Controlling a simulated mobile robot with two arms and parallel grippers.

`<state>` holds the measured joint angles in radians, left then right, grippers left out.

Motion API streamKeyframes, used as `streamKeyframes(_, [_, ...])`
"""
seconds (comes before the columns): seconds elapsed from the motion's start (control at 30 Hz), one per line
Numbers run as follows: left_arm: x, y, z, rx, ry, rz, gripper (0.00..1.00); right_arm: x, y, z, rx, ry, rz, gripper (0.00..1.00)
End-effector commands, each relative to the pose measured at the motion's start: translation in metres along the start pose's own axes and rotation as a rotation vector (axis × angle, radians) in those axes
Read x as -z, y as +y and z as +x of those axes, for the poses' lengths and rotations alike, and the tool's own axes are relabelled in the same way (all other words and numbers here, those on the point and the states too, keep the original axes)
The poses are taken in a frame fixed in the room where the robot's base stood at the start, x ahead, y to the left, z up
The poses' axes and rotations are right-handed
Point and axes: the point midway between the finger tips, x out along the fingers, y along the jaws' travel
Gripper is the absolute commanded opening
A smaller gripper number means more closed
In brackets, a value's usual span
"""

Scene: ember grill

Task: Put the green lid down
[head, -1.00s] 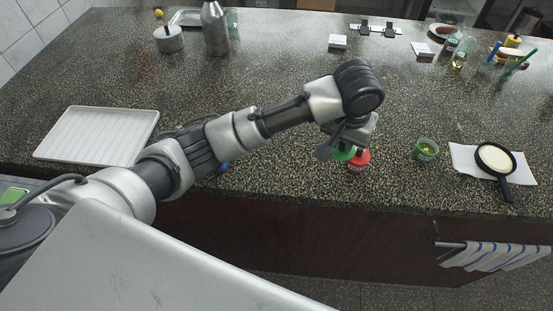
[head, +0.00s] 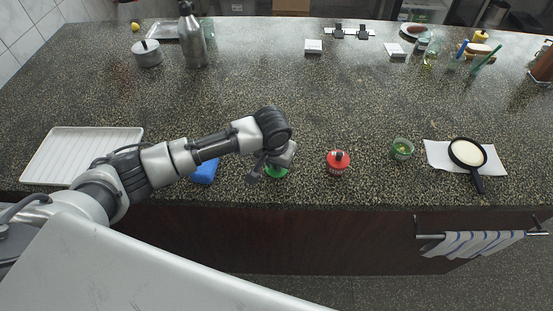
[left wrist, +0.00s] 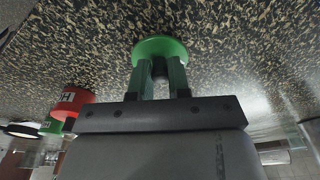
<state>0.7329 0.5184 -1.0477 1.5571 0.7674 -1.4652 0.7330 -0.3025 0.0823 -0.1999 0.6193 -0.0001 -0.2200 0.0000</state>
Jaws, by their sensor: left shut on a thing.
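The green lid (head: 277,173) is at the front part of the speckled counter, left of the red-lidded tin, partly hidden under my left gripper. In the left wrist view the lid (left wrist: 160,46) is a round green disc with a dark knob. My left gripper (left wrist: 159,70) is shut on that knob, one finger on each side. The lid is at or just above the counter surface; I cannot tell whether it touches. The open green tin (head: 402,149) stands to the right, beyond the red-lidded tin (head: 338,162). My right gripper is not in view.
A blue thing (head: 205,171) lies left of the lid, near my left arm. A white tray (head: 82,153) is at far left. A black pan (head: 467,153) rests on a white sheet at right. The counter's front edge is close; its middle is clear.

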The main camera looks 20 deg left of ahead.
Motion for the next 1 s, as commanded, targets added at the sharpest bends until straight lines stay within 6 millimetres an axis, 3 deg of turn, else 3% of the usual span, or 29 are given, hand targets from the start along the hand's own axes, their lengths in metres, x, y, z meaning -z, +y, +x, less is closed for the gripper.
streamKeyframes(0.33, [-0.001,0.0,0.004,0.0,0.0,0.0,0.0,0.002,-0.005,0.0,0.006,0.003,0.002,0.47])
streamKeyframes(0.37, [-0.001,0.0,0.004,0.0,0.0,0.0,0.19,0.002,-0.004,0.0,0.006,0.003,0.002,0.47])
streamKeyframes(0.53, [0.0,0.0,0.004,0.0,0.0,0.0,0.43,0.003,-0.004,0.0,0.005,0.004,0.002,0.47])
streamKeyframes(0.83, [0.0,0.0,0.001,0.0,0.001,0.0,0.43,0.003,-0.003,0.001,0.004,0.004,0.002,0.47])
streamKeyframes(1.0, [0.001,0.0,-0.019,-0.001,0.002,0.002,0.43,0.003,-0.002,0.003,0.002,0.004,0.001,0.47])
